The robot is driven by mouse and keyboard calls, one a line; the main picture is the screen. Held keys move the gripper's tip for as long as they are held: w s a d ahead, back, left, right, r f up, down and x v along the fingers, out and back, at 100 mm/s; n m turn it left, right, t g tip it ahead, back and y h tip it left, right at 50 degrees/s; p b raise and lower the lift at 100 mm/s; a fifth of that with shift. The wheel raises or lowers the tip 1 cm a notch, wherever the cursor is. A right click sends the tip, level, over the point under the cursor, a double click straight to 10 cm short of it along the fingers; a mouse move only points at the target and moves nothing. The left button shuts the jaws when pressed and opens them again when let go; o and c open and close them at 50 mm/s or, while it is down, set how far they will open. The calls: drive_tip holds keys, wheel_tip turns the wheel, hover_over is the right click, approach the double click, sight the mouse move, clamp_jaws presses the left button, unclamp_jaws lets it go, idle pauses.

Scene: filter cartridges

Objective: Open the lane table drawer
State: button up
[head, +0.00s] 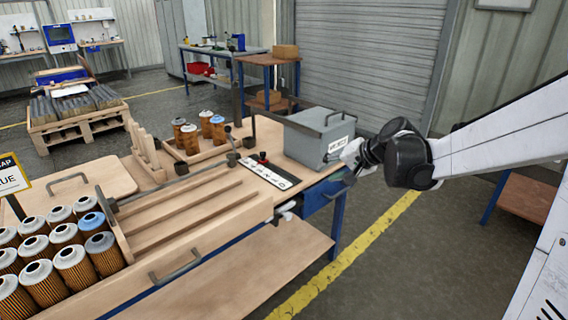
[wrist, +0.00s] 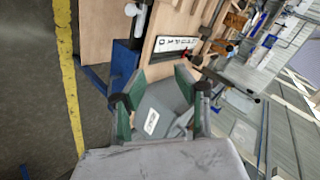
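The lane table (head: 265,222) has a wooden top. A blue drawer (head: 316,199) sits under its right end, below the grey box, and looks closed; its handle is hard to make out. My gripper (head: 352,172) is at the right end of the table, beside the grey box and a little above and right of the drawer. In the wrist view my gripper (wrist: 160,95) has its green-padded fingers spread apart, with nothing held between them. The blue drawer side (wrist: 123,62) shows beyond the left finger in that view.
The grey box (head: 318,138) with a white label stands on the table's right end, close to my gripper. Filter cartridges (head: 72,262) stand at the left, and several more in a wooden tray (head: 205,153). A yellow floor line (head: 350,256) crosses open floor on the right.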

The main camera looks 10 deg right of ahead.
drive_tip(key=w+d+f+m+t+y+b, duration=0.1)
drive_tip(key=w+d+f+m+t+b, duration=0.15)
drive_tip(key=w+d+f, duration=0.75)
drive_tip(key=m+t+y+b, duration=0.2)
drive_tip(key=m+t+b, duration=0.1)
drive_tip(key=b, duration=0.1)
approach(342, 192)
drive_tip(key=b+x, duration=0.3)
drive_tip(key=x, duration=0.7)
drive_tip(key=shift+w+a+f+b, duration=0.15)
drive_tip(key=shift+w+a+b, duration=0.05)
drive_tip(key=shift+b, duration=0.15)
clamp_jaws()
